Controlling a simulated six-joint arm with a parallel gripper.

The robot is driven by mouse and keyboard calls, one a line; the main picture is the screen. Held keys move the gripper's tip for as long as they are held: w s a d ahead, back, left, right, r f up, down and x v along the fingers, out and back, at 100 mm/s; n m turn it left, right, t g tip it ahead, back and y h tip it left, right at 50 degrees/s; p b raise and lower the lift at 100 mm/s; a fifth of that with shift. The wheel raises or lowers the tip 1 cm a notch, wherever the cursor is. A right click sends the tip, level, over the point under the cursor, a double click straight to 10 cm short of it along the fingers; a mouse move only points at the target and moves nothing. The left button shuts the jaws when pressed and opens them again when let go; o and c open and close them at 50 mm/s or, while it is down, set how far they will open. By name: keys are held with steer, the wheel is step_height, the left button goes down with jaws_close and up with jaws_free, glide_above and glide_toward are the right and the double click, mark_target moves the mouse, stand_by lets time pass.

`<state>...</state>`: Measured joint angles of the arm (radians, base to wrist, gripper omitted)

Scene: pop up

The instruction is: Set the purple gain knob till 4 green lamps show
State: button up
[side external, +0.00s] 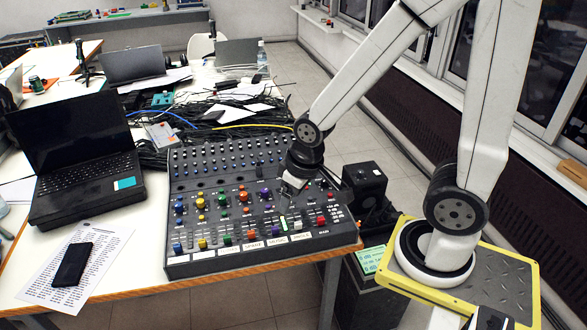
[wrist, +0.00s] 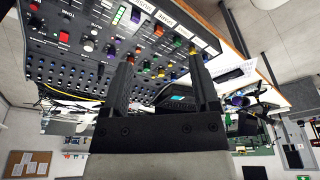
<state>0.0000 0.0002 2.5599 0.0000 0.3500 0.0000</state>
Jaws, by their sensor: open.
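The mixing desk (side external: 215,262) lies on the table, its panel full of coloured knobs and faders. A purple knob (side external: 265,194) stands in the right-middle part of the panel; it also seems to show in the wrist view (wrist: 110,48). A second purple piece (wrist: 136,17) is near the lamp strip. The lamp strip (side external: 283,222) glows green; it also shows in the wrist view (wrist: 118,15). I cannot count its lit lamps. My gripper (side external: 291,188) is open and empty, just over the panel, right of the purple knob. Its two fingers (wrist: 160,60) stand apart.
A laptop (side external: 85,150), a paper sheet with a black phone (side external: 72,264) and a heap of cables (side external: 225,115) lie left of and behind the desk. A black box (side external: 364,185) stands right of it. Other knobs crowd the purple one closely.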

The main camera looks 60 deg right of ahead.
steer(key=shift+c, duration=1.1)
steer(key=shift+w+d+m, duration=0.15)
steer(key=shift+w+m, duration=0.25)
steer(key=shift+m, duration=0.1)
steer(key=shift+w+d+f+m+g, duration=0.45)
steer(key=shift+w+d+f+m, duration=1.35)
steer(key=shift+w+d+m, duration=2.3)
steer(key=shift+w+d+f+m+g, duration=0.4)
steer(key=shift+w+d+f+m, duration=1.6)
steer(key=shift+m, duration=4.1)
steer(key=shift+w+d+f+m+g, duration=0.45)
steer(key=shift+w+d+f+m, duration=1.5)
steer(key=shift+w+m, duration=2.4)
steer(key=shift+s+d+r+m, duration=0.15)
steer(key=shift+s+d+m, duration=0.15)
steer(key=shift+s+m, duration=0.45)
